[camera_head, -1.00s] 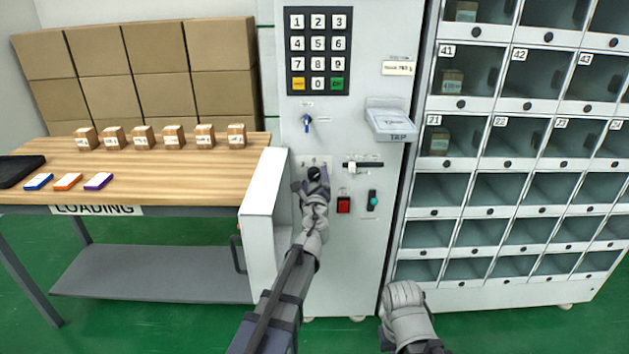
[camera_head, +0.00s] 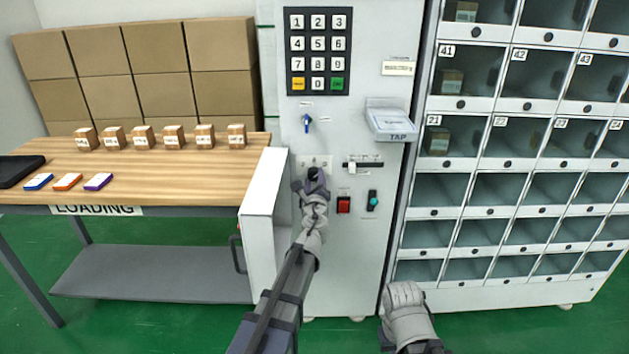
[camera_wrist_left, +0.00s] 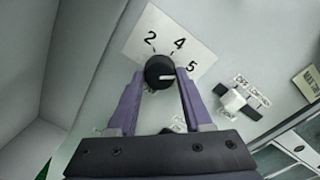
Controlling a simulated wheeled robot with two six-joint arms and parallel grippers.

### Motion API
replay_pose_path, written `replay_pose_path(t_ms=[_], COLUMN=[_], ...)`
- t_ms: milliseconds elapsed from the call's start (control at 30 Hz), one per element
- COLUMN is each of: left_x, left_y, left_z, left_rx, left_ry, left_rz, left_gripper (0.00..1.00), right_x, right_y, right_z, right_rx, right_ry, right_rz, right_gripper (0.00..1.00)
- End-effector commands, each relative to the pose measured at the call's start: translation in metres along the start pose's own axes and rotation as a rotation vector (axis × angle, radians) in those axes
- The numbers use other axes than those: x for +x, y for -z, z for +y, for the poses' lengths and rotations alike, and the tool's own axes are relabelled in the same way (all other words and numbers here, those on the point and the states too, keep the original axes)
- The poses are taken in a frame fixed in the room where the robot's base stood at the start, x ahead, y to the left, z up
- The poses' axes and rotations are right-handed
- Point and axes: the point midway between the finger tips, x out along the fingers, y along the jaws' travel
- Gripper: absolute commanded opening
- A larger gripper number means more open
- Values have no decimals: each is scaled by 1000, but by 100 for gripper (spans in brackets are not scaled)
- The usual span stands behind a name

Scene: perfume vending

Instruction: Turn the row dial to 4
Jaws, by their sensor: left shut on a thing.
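The row dial is a round black knob (camera_wrist_left: 160,72) with a white pointer line, on a white plate with the numbers 2, 4 and 5 showing. The pointer line lies roughly level towards the right, nearer the 5 than the 4. My left gripper (camera_wrist_left: 158,80) is shut on the dial, with one purple finger on each side. In the head view, my left gripper (camera_head: 316,178) is at the front of the white machine, covering much of the dial (camera_head: 313,173).
A slider switch (camera_head: 362,166), a red switch (camera_head: 343,205) and a green button (camera_head: 372,200) are right of the dial. A blue-handled key switch (camera_head: 307,123) and keypad (camera_head: 318,50) are above. An open white door (camera_head: 262,210) stands close left of my left arm.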

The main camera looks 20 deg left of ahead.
Motion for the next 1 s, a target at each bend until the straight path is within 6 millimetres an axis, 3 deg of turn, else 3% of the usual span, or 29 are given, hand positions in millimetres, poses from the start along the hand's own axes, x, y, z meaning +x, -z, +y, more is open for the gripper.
replay_pose_path(t_ms=[367, 1000], left_x=[0, 0], left_y=[0, 0], left_z=[0, -1], left_rx=[-81, -614], left_ry=[0, -1], left_rz=[0, -1], left_gripper=[0, 0], right_x=[0, -1], right_y=[0, 0], right_z=[0, 0], right_rx=[0, 0], right_ry=[0, 0], right_rz=[0, 0], right_gripper=[0, 0])
